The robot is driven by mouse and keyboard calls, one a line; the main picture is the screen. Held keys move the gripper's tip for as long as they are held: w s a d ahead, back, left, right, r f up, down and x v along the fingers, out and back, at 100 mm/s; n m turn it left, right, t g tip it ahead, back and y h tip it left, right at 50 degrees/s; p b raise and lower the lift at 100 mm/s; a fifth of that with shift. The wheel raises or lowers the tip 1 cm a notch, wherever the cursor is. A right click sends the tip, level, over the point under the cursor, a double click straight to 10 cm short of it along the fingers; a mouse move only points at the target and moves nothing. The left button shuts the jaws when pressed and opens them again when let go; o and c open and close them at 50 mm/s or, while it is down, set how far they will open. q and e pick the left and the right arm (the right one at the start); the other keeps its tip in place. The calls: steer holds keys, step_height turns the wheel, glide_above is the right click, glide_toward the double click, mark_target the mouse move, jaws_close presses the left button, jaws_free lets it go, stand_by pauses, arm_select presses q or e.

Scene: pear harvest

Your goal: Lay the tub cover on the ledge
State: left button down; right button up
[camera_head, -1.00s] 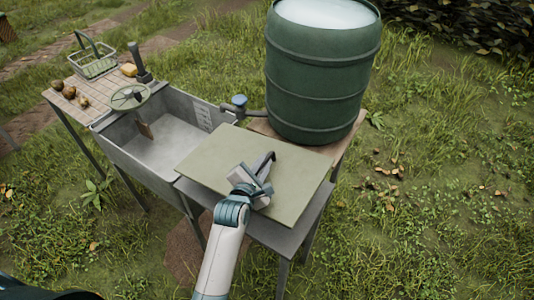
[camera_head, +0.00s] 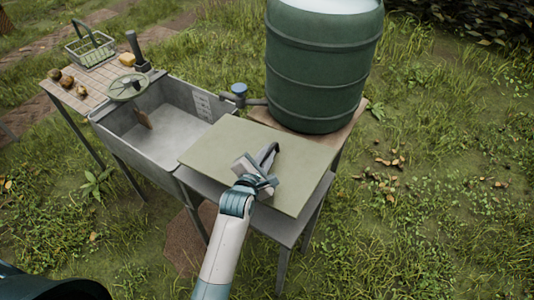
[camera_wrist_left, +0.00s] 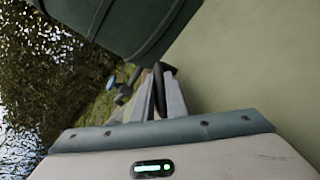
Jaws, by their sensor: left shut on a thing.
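The tub cover (camera_head: 215,150) is a flat olive-green board with a dark bent handle (camera_head: 270,152) on top. It lies roughly level over the grey ledge (camera_head: 275,228), hiding most of it. A strip of ledge shows along the near side; whether the cover touches it, I cannot tell. My left gripper (camera_head: 262,168) is shut on the handle. In the left wrist view, the gripper (camera_wrist_left: 157,98) closes around the dark handle, with the cover (camera_wrist_left: 240,60) at right. The grey tub (camera_head: 135,160) stands open left of the cover. My right gripper is not in view.
A green barrel (camera_head: 320,75) stands on a wooden stand close behind the cover. A blue-topped tap (camera_head: 239,90) juts toward the tub. A slatted table (camera_head: 85,95) at left holds a wire basket (camera_head: 90,48), pears and a yellow block. Grass is open at right.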

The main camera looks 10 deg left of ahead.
arm_select(q)
steer(key=shift+f+b, duration=3.75)
steer(key=shift+f, duration=0.05)
steer(key=shift+f+b, duration=0.5)
steer(key=shift+f, duration=0.55)
steer(key=shift+f, duration=0.55)
